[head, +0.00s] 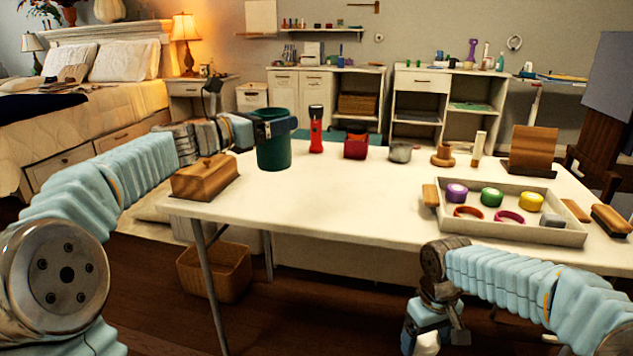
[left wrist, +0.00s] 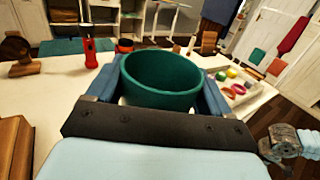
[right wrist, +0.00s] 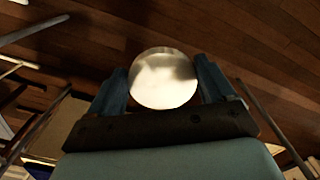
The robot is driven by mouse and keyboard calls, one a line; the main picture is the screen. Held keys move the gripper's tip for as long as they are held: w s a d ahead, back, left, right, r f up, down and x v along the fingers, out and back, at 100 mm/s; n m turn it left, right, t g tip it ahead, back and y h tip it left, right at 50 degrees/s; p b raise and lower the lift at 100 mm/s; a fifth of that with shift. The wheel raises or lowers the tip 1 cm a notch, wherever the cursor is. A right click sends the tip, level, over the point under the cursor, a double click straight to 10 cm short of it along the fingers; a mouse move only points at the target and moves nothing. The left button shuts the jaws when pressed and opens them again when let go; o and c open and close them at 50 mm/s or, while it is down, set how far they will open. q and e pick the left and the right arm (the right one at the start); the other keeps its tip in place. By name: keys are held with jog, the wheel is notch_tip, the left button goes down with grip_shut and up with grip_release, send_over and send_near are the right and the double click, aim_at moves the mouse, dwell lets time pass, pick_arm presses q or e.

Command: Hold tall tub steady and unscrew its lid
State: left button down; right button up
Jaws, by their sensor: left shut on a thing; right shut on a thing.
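The tall green tub (head: 273,153) stands upright on the table's back left, its top open. My left gripper (head: 277,124) is shut on it near the rim. In the left wrist view the tub's open mouth (left wrist: 160,75) sits between the two blue fingers. My right gripper (head: 428,334) is low in front of the table, pointing down. In the right wrist view it is shut on a round pale, shiny lid (right wrist: 164,80), above the wooden floor. In the head view only a small pale part of the lid (head: 428,344) shows.
A wooden box (head: 206,178) lies left of the tub. A tray (head: 555,234) holds several lids and rings. The table's front middle (head: 330,205) is clear. A wicker basket (head: 215,272) is on the floor.

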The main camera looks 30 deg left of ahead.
pick_arm(q)
jog(key=w+a+f, duration=0.1)
jog(key=w+f, duration=1.2)
jog(key=w, duration=0.1)
jog(key=shift+a, duration=0.15)
jog(key=shift+c, duration=1.7)
grip_release()
jog(key=shift+f, duration=0.15)
jog(key=o, duration=0.3)
jog(key=shift+o, duration=0.2)
